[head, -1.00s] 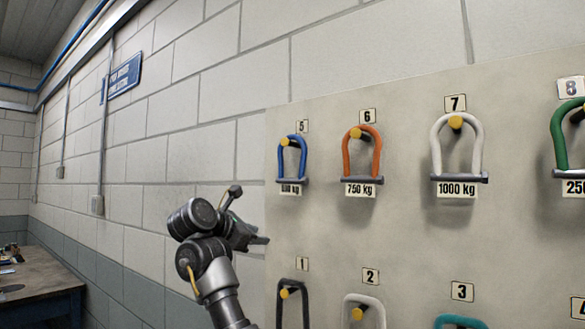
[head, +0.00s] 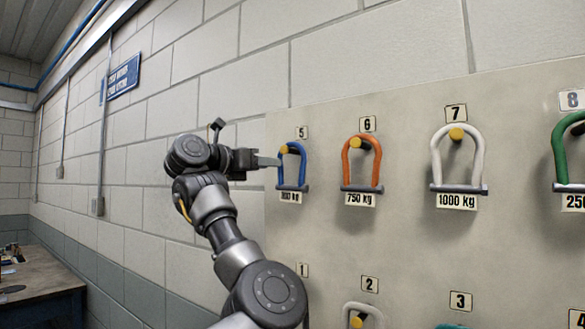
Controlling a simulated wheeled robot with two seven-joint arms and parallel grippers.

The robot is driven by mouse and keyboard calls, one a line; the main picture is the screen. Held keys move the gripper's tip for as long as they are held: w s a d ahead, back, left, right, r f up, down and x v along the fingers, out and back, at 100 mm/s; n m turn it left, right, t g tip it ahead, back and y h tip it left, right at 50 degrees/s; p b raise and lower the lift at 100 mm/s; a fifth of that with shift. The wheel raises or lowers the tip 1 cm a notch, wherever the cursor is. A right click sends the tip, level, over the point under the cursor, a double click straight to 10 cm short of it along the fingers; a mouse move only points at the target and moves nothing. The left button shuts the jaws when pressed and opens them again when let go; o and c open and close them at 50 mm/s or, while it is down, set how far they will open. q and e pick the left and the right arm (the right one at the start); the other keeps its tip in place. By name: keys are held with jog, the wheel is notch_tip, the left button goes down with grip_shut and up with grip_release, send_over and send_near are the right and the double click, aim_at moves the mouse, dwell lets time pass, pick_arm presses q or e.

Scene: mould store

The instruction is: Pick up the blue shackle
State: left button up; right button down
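The blue shackle (head: 304,165) hangs upright on a yellow peg under number 5 at the upper left of the board, with its grey pin across the bottom. My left gripper (head: 276,161) comes in from the left, level with the shackle. Its fingertips are at the shackle's left leg, overlapping or touching it in the picture. I see the fingers from the side, so whether they are open or closed around the leg is unclear. My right gripper is not in view.
An orange shackle (head: 376,163) hangs close on the right, then a white one (head: 477,160) and a green one (head: 560,150). A workbench (head: 40,285) stands at the lower left.

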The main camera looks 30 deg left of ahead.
pick_arm(q)
jog(key=p+x, duration=0.4)
jog(key=x, duration=0.1)
jog(key=shift+r, duration=0.1)
jog(key=shift+w, duration=0.4)
jog(key=shift+s, duration=0.1)
grip_shut()
